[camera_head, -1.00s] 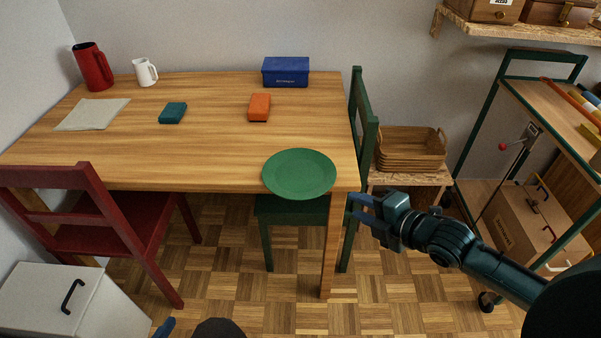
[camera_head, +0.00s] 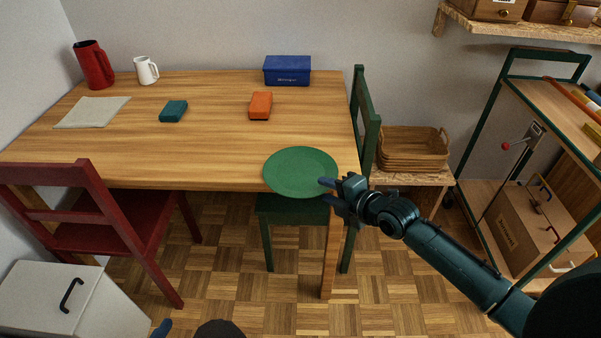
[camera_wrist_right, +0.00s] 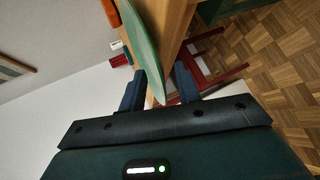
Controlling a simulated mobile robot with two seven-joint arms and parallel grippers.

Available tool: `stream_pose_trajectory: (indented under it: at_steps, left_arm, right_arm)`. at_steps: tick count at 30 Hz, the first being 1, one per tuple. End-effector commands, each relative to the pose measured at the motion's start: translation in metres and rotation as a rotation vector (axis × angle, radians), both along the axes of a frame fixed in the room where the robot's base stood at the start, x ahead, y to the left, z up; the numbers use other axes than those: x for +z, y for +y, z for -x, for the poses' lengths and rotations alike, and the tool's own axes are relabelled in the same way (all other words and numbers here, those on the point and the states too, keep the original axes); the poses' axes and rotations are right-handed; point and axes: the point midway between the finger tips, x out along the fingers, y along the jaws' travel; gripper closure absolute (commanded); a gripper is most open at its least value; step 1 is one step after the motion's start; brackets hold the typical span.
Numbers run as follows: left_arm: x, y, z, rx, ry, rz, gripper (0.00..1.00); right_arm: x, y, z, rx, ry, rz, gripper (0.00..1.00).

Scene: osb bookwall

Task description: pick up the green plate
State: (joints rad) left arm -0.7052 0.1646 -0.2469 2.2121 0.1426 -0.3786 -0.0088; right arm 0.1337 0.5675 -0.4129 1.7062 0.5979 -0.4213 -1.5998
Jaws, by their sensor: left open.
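The green plate (camera_head: 298,171) lies at the front right corner of the table (camera_head: 190,150), its near rim jutting over the front edge. My right gripper (camera_head: 327,190) is at the plate's near right rim, fingers apart. In the right wrist view, the plate (camera_wrist_right: 146,40) shows edge-on and its rim reaches between the two open fingers (camera_wrist_right: 160,90); I cannot tell whether either finger touches it. Of my left gripper, only a blue fingertip (camera_head: 163,328) shows at the bottom edge of the head view, well away from the plate.
A green chair (camera_head: 366,125) stands at the table's right end, close to my right gripper. An orange box (camera_head: 260,105), a blue box (camera_head: 287,71) and a teal box (camera_head: 173,111) lie farther back. A red chair (camera_head: 100,225) stands at the front left.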

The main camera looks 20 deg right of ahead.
Motion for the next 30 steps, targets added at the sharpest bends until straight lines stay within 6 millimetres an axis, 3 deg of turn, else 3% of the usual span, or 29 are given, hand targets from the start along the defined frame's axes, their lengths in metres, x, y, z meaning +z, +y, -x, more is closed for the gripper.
stream_pose_trajectory:
  at_steps: [3,15,30]
  left_arm:
    - [0.0012,0.0002,-0.0003,0.001,-0.003,0.001,0.17]
    - [0.0011,0.0003,-0.0004,0.000,-0.003,0.000,0.17]
    - [-0.0007,0.0003,0.0000,-0.001,0.001,-0.001,0.17]
  right_arm:
    - [0.0001,0.0000,0.0005,0.000,0.000,0.000,0.69]
    - [0.0001,-0.0001,0.0007,0.000,0.000,0.000,1.00]
    - [0.0016,0.0000,0.0003,0.000,-0.002,-0.001,1.00]
